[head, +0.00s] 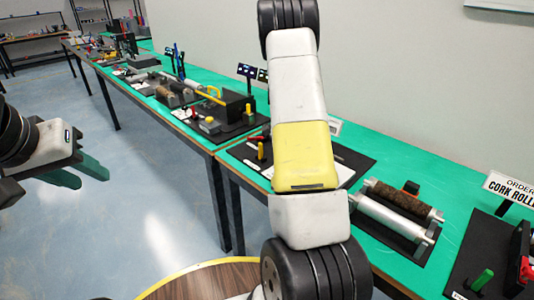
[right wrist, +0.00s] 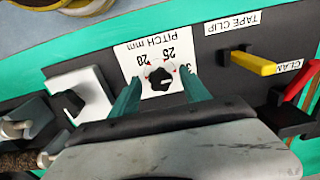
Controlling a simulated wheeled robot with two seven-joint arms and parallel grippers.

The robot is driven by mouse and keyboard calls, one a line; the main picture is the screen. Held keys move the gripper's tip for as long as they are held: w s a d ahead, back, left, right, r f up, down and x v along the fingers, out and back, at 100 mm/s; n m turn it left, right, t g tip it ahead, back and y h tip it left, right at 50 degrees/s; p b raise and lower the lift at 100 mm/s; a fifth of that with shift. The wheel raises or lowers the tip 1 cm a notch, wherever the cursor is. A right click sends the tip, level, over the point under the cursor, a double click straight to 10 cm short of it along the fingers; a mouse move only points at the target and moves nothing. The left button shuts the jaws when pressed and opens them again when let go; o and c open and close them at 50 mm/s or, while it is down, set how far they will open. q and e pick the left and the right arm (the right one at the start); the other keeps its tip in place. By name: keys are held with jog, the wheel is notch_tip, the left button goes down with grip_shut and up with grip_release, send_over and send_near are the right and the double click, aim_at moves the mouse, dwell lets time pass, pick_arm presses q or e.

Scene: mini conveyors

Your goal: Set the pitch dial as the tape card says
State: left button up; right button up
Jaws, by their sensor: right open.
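The pitch dial (right wrist: 159,76) shows in the right wrist view on a white plate labelled "PITCH mm", printed upside down here, with 20 and 25 readable. Its pointer setting is too small to tell. My right gripper (right wrist: 161,98) is open, its two green fingers on either side of the dial in the picture; I cannot tell whether they touch it. My right arm fills the middle of the head view, and its gripper is hidden there. My left gripper (head: 82,174) is open and empty over the floor at the left. I cannot make out a readable tape card.
In the wrist view, a black knob (right wrist: 67,104) on a white plate stands left of the dial; a yellow tape clip (right wrist: 253,62) and red clamp handle (right wrist: 300,82) are to the right. In the head view, a roller unit (head: 395,215) and "ORDER CORK ROLL" sign (head: 510,188) stand on the green bench.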

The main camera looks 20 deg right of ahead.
notch_tip(320, 180, up, 8)
jog(key=shift+f, duration=0.25)
dwell(0.4)
